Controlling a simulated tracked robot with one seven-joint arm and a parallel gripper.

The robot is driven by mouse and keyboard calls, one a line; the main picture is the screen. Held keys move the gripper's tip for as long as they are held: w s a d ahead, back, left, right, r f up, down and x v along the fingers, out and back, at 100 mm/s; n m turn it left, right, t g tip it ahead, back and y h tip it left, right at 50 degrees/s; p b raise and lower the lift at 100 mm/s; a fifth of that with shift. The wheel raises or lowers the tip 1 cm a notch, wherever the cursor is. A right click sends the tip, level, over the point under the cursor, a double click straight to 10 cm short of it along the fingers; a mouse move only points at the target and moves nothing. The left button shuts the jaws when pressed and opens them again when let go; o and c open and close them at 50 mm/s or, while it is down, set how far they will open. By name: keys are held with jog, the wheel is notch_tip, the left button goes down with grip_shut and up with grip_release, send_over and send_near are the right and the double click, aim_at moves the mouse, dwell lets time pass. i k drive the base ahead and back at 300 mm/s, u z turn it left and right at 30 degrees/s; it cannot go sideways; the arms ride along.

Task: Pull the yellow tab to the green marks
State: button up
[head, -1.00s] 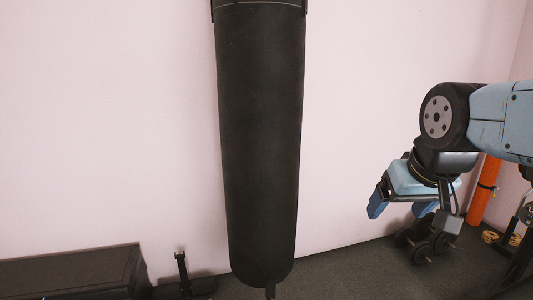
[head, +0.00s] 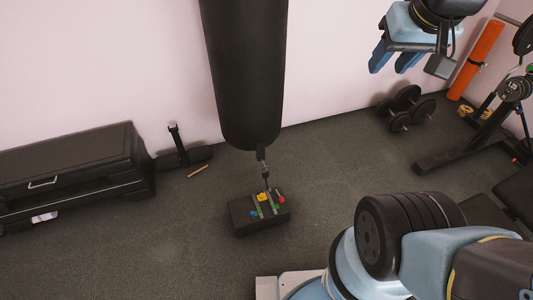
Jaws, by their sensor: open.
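In the head view, a dark block (head: 243,217) sits on the floor below a hanging black punching bag. On its top are a small yellow tab (head: 262,197), green marks (head: 275,208), a blue piece and a red piece, all too small to make out in detail. My gripper (head: 391,65) is at the upper right, high in front of the wall. Its blue fingers are apart and empty, well away from the block.
The punching bag (head: 245,75) hangs above the block, with a strap reaching down to it. A black chest (head: 70,165) stands at left. Dumbbells (head: 405,108), an orange roll (head: 476,60) and a weight rack are at right. Open floor surrounds the block.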

aim_at(262, 197)
jog(key=u, duration=0.05)
jog(key=k, duration=1.05)
jog(key=z, duration=0.45)
jog(key=i, duration=0.6)
jog(key=u, duration=0.45)
